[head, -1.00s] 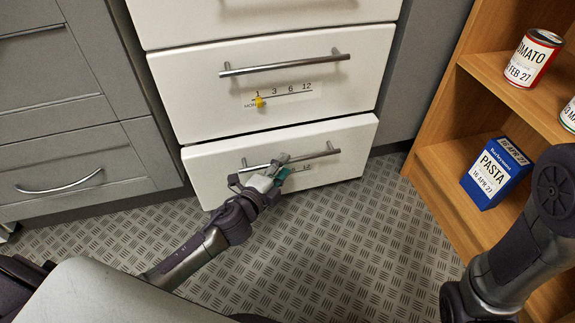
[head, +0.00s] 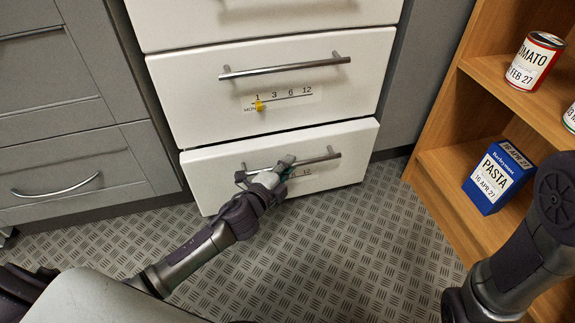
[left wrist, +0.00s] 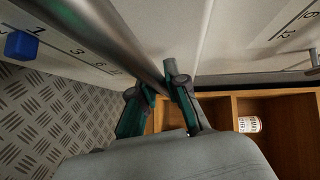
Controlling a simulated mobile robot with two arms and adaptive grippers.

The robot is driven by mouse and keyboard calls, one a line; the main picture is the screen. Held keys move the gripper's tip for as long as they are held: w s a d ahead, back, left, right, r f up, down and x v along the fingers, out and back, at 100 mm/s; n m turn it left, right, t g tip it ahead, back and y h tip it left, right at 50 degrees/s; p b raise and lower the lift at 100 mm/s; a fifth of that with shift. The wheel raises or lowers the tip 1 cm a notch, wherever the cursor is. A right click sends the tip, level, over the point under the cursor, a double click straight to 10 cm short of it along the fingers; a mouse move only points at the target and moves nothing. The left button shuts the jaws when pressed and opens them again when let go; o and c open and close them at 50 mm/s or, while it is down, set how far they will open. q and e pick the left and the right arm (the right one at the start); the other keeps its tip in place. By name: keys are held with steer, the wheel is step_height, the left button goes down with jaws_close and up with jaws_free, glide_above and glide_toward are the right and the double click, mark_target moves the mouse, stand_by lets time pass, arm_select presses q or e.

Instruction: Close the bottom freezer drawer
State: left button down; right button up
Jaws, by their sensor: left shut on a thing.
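The bottom freezer drawer (head: 345,140) has a white front with a metal bar handle (head: 322,158). Its front stands slightly proud of the drawer above, so it is a little open. My left gripper (head: 282,167) is shut on this handle, near its middle. In the left wrist view, the handle bar (left wrist: 128,45) runs between the two fingers of my left gripper (left wrist: 158,90). A blue slider (left wrist: 20,45) sits on the drawer's number scale there; my gripper hides it in the head view. My right gripper is out of view.
The middle drawer (head: 210,105), with a yellow slider (head: 259,105), looks shut above. A wooden shelf (head: 430,165) with a blue pasta box (head: 492,185) and a tomato can (head: 535,62) stands at right. Grey cabinets (head: 70,150) are at left. Patterned floor (head: 370,240) lies clear in front.

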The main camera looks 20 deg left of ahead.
mark_target(282, 156)
arm_select(q)
steer(key=w+a, duration=0.2)
steer(key=w, duration=0.1)
steer(key=shift+w+a+p, duration=0.2)
steer(key=shift+w+p, duration=0.05)
steer(key=shift+p, duration=0.15)
steer(key=shift+a, duration=0.1)
steer(key=c, duration=1.2)
jaws_free()
steer(key=shift+w, duration=0.1)
steer(key=shift+s, duration=0.4)
steer(key=v, duration=1.1)
steer(key=shift+s, duration=0.1)
